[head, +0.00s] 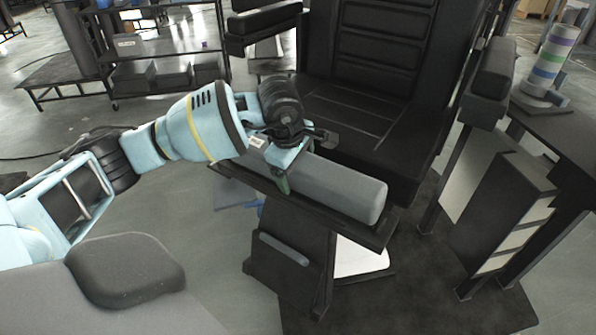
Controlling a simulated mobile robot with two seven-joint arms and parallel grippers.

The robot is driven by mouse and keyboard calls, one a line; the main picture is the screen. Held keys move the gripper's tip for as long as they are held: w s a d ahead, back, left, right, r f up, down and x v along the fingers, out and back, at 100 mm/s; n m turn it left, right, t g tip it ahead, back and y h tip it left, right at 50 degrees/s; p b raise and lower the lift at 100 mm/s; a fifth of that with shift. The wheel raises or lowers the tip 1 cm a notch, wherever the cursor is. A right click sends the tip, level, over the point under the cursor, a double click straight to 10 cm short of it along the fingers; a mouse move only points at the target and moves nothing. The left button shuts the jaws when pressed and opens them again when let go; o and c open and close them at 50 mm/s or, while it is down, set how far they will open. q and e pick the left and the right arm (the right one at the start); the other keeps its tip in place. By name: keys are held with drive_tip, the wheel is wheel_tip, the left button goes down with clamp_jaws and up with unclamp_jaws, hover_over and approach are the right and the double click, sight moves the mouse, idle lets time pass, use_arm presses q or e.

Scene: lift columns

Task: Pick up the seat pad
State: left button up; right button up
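A long grey padded block (345,188) with rounded ends, which looks like the seat pad, lies on a narrow black stand (318,212) in front of a large black chair. My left gripper (294,164) is over the left part of this pad. One greenish finger points down at the pad's near side. The wrist hides the far finger and the pad's left end. I cannot tell whether the fingers touch the pad or how wide they are apart. My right gripper is not in view.
The black chair (372,110) with armrests stands right behind the pad. A dark table (560,135) with a striped roll (552,55) is at the right, above a dark cabinet (500,215). Shelving (150,75) stands at the back left. Floor is open at the left.

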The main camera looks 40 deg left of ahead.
use_arm(q)
drive_tip(key=shift+f, duration=0.2)
drive_tip(key=c, duration=1.4)
drive_tip(key=shift+w+r, duration=0.1)
drive_tip(key=shift+c, duration=1)
drive_tip(key=shift+r, duration=0.55)
wheel_tip(320, 180, up, 3)
drive_tip(key=shift+f, duration=0.15)
drive_tip(key=s+d, duration=0.3)
drive_tip(key=s, duration=0.4)
drive_tip(key=s+d+r, duration=0.1)
drive_tip(key=s+d, duration=0.3)
drive_tip(key=s, duration=0.3)
drive_tip(key=shift+s+d, duration=0.15)
drive_tip(key=shift+d, duration=0.05)
drive_tip(key=shift+r, duration=0.15)
